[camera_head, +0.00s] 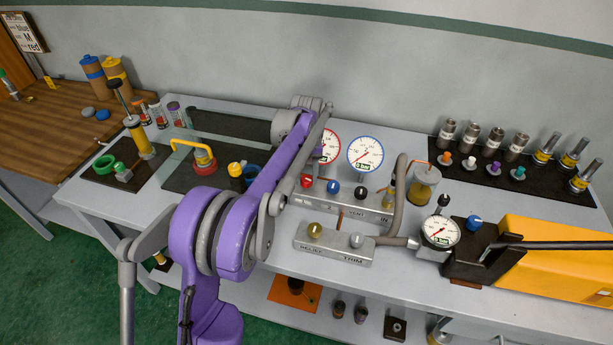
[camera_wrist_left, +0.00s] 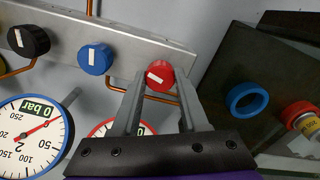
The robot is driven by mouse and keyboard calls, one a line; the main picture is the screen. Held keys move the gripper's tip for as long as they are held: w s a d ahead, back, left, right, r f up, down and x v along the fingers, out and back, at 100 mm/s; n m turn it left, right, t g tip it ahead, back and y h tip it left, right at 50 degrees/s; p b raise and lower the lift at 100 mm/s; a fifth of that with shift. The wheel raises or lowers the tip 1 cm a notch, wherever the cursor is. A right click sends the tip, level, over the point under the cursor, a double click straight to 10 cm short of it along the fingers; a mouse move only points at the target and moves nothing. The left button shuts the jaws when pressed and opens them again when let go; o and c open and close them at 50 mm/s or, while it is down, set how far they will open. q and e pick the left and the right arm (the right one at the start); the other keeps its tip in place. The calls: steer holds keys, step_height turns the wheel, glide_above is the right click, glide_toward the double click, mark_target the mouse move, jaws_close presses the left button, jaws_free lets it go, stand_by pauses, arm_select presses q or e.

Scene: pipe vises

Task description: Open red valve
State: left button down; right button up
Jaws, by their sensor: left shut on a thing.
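The red valve (camera_wrist_left: 159,72) is a round red knob with a white mark on its top, at the end of a grey manifold. In the head view the red valve (camera_head: 307,181) shows just right of my purple left arm. In the left wrist view my left gripper (camera_wrist_left: 159,84) has one finger on each side of the knob and is shut on it. In the head view the fingers are mostly hidden by the arm. My right gripper is in neither view.
Beside the red valve on the manifold (camera_head: 375,207) are a blue knob (camera_head: 333,187) and a black knob (camera_head: 361,193). A lower block (camera_head: 330,247) and grey hose lie in front.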

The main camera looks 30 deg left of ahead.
mark_target(307, 179)
arm_select(q)
steer(key=shift+n, duration=0.8)
steer(key=shift+c, duration=2.1)
jaws_free()
steer(key=shift+r, duration=0.15)
step_height(307, 179, up, 11)
steer(key=shift+f+p, duration=0.2)
steer(key=shift+p, duration=0.15)
